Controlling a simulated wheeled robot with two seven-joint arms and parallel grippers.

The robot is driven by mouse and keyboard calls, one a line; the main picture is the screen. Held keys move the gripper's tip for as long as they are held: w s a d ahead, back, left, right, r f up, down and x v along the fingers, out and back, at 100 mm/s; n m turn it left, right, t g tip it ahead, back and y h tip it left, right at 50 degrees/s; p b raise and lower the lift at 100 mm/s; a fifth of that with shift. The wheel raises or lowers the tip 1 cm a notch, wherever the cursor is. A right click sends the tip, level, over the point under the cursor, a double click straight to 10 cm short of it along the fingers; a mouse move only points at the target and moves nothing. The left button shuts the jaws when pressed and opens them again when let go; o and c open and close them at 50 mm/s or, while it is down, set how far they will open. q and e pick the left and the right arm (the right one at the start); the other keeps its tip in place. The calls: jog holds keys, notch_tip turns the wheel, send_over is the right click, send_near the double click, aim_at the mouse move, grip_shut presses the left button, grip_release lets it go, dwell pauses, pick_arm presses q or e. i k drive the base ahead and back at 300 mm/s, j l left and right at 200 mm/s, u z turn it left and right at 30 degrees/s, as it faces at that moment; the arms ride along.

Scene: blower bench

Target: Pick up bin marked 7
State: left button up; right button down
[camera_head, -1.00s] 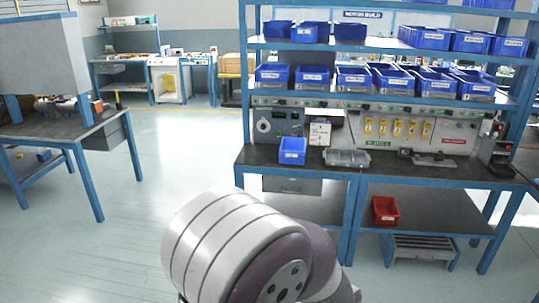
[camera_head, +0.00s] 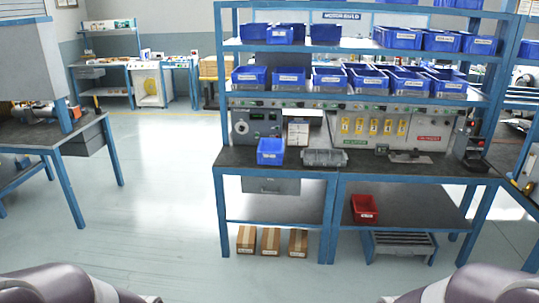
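Several blue bins stand on the two upper shelves of the bench rack, such as one at the left of the middle shelf (camera_head: 250,78) and one at the right of the top shelf (camera_head: 441,41). Another blue bin (camera_head: 270,151) stands on the dark worktop. The bins bear small white labels, too small to read, so I cannot tell which is marked 7. Parts of my arms show at the bottom left and bottom right corners. Neither gripper is in the picture.
A red bin (camera_head: 364,209) sits on the lower shelf, with several cardboard boxes (camera_head: 271,241) and a grey slatted step (camera_head: 401,246) on the floor below. A blue-legged table (camera_head: 62,133) stands at left. The floor between is clear.

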aim_at(271, 150)
jog(key=i+z, duration=0.2)
jog(key=z, duration=0.15)
jog(key=i+j+z, duration=0.1)
jog(key=z, duration=0.25)
jog(key=i+j+z, duration=0.25)
jog(key=i+j, duration=0.6)
jog(key=i, duration=0.2)
jog(key=i+j+z, duration=0.3)
jog(key=i+j, duration=1.35)
jog(key=j, duration=0.25)
jog(key=i+j, duration=0.35)
jog(key=j, duration=0.1)
